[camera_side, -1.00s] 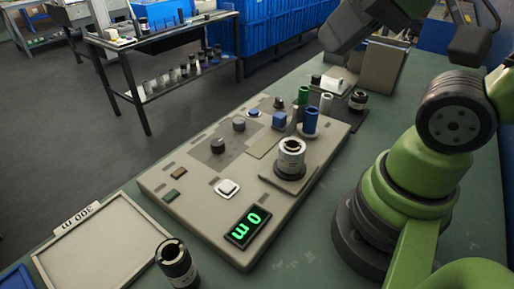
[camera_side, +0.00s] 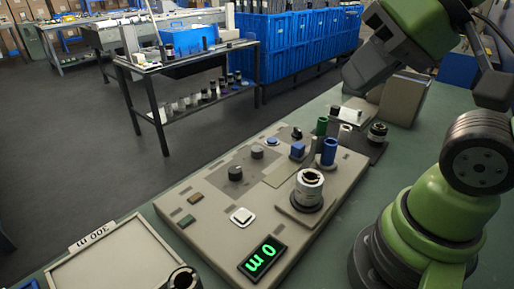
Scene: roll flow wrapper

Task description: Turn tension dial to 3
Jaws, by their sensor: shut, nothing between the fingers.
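The grey-beige control panel (camera_side: 213,226) lies on the green bench and carries two dark round knobs, one nearer (camera_side: 235,173) and one farther back (camera_side: 257,153). A smaller dark knob (camera_side: 296,134) sits near the back edge. I cannot read any dial markings, nor tell which knob is the tension dial. My gripper (camera_side: 352,82), dark grey, is at the upper right, above and beyond the panel's back end. It is shut and empty, apart from every knob; its fingertips are hard to make out.
A silver spool (camera_side: 309,187) stands on the panel's right side, with blue (camera_side: 329,152) and green (camera_side: 321,126) cylinders behind it. A white button (camera_side: 242,216) is at the front. A pale tray (camera_side: 110,262) and a black roll (camera_side: 183,279) lie at the lower left.

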